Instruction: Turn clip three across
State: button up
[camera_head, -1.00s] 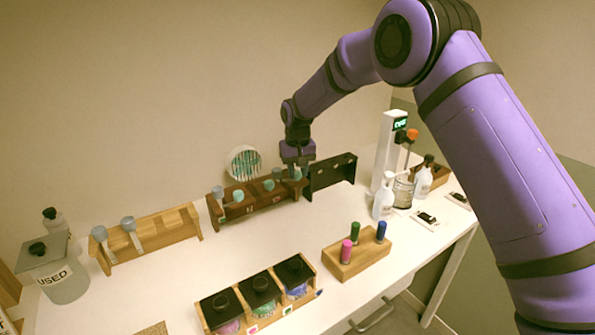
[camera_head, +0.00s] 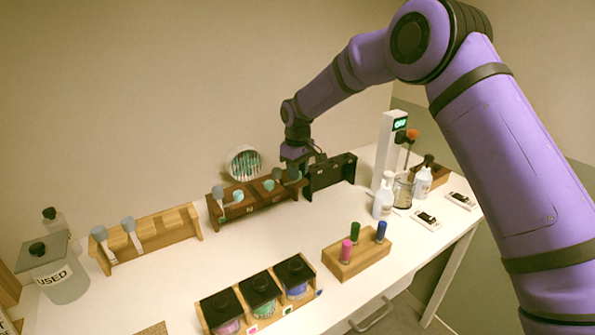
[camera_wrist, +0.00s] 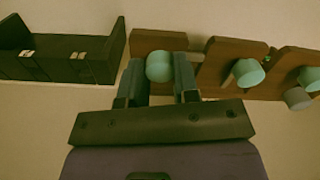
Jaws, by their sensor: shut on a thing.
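The dark brown rack (camera_head: 255,202) stands near the wall, with teal clip knobs along it. One knob (camera_head: 238,196) is near its left end, and another (camera_head: 268,185) is near its middle. My gripper (camera_head: 296,170) is down at the rack's right end. In the wrist view, my gripper (camera_wrist: 160,75) has its two fingers on either side of a round teal clip knob (camera_wrist: 159,67), shut on it. The knob sits against the brown rack end panel. In the head view my gripper largely hides it.
A black rack (camera_head: 330,176) stands close to the right of my gripper. A round teal-striped dish (camera_head: 243,162) is behind the brown rack. A light wood rack (camera_head: 160,232) is to the left. The table in front is clear up to the jar box (camera_head: 258,302) and vial block (camera_head: 357,258).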

dwell(0.3)
jog(key=o, duration=0.9)
jog(key=shift+r, duration=0.15)
notch_tip(320, 180, up, 11)
jog(key=shift+f, duration=0.2)
